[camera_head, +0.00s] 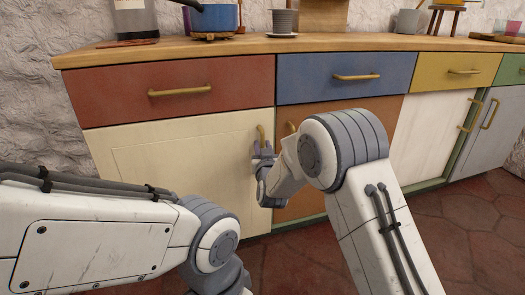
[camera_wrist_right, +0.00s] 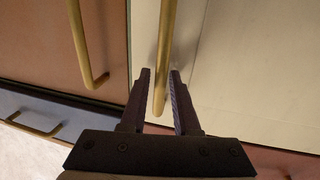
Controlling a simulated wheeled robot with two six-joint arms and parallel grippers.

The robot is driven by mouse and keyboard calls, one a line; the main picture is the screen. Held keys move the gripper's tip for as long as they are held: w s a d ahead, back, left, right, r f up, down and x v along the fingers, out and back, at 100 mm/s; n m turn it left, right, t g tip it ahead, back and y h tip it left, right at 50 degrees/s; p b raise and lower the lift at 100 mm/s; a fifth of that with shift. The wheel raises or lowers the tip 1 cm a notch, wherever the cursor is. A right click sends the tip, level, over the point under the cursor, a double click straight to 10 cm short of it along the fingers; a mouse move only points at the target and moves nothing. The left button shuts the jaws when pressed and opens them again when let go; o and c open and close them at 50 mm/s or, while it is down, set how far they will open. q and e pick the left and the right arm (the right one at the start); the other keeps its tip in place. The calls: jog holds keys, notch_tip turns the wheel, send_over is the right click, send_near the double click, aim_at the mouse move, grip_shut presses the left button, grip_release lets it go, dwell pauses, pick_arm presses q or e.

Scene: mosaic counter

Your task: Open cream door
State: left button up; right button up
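The cream door (camera_head: 165,165) under the red drawer is closed, and its brass handle (camera_head: 261,133) stands upright near the door's right edge. My right gripper (camera_head: 263,149) is at this handle. In the right wrist view its two dark fingers (camera_wrist_right: 160,76) are apart, one on each side of the brass handle (camera_wrist_right: 165,45), with a gap visible around the bar. The cream door (camera_wrist_right: 235,70) fills the right of that view. My left arm crosses the lower left of the head view; its gripper is out of frame.
An orange door (camera_head: 298,205) with its own brass handle (camera_wrist_right: 84,45) is beside the cream door. Red (camera_head: 180,88) and blue (camera_head: 345,77) drawers are above. Another cream door (camera_head: 430,130) is farther right. Pots and cups stand on the wooden counter (camera_head: 350,42).

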jog(key=shift+w, duration=0.15)
grip_shut()
dwell(1.4)
